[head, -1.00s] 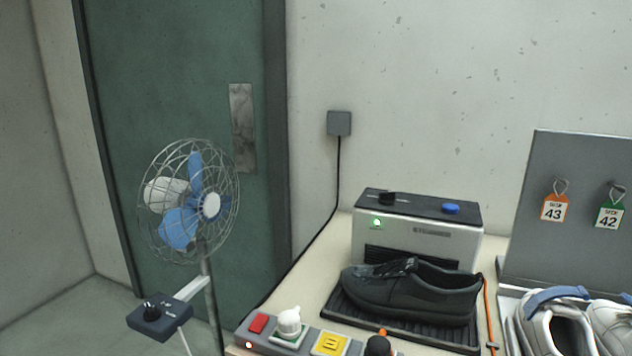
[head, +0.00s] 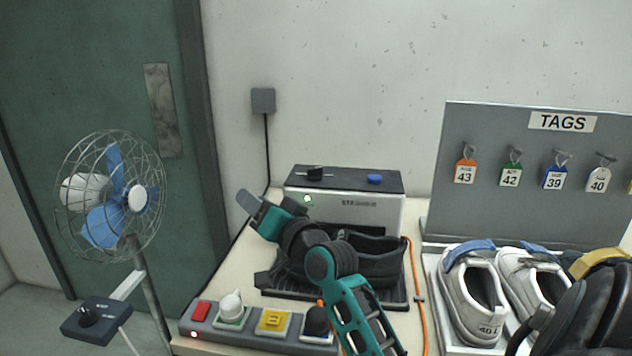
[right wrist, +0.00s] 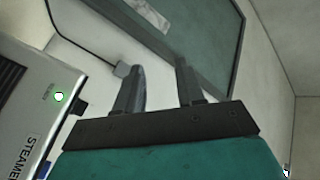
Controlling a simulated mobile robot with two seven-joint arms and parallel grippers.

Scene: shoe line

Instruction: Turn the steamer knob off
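The steamer (head: 350,212) is a silver box with a dark top, standing behind the black shoe. Its black knob (head: 314,173) is on the left of the top, and a green light (head: 308,199) glows on the front. In the right wrist view the steamer (right wrist: 30,115) is at the left with its light lit; the knob's setting cannot be read. My right gripper (head: 252,204) is in front and left of the steamer, apart from the knob. Its two fingers (right wrist: 160,68) stand apart with nothing between them. My left gripper is not in view.
The black shoe (head: 380,262) stands on a black tray, partly hidden by my right arm. A control strip (head: 254,338) lies along the front edge. A blue button (head: 375,179) is on the steamer's right. A fan (head: 110,198) stands left; white shoes (head: 470,300) and a tag board (head: 515,215) are right.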

